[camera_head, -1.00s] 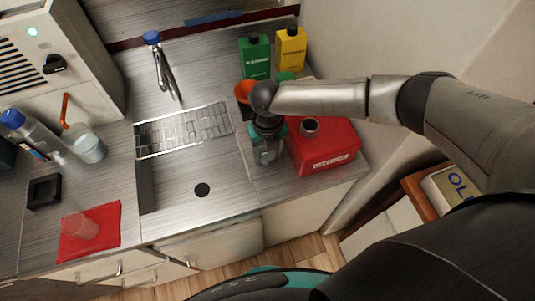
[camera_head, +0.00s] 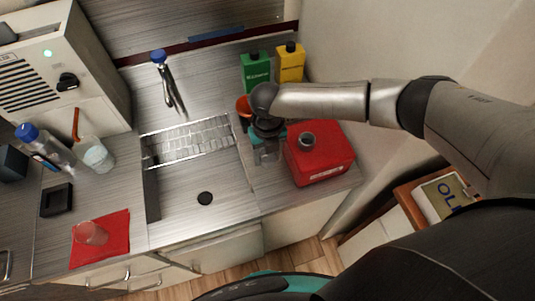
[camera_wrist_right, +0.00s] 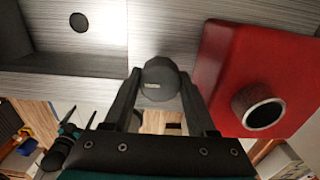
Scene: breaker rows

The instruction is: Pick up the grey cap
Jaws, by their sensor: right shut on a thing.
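My right gripper (camera_wrist_right: 160,82) is shut on the grey cap (camera_wrist_right: 161,78), a round dark grey piece between the two fingertips in the right wrist view. In the head view this gripper (camera_head: 267,156) hangs by the left side of the red canister (camera_head: 322,160); the cap cannot be made out there. The canister stands on the counter, and its round grey neck (camera_wrist_right: 262,110) looks open in the wrist view, apart from the cap. A teal and black part at the wrist view's lower left seems to be my left gripper; its jaws are unclear.
A green bottle (camera_head: 255,70) and a yellow bottle (camera_head: 290,62) stand behind the gripper, with an orange thing (camera_head: 243,106) close by. The sink (camera_head: 190,185) with its rack (camera_head: 190,142) lies left. A cup stands on a red cloth (camera_head: 116,247) farther left.

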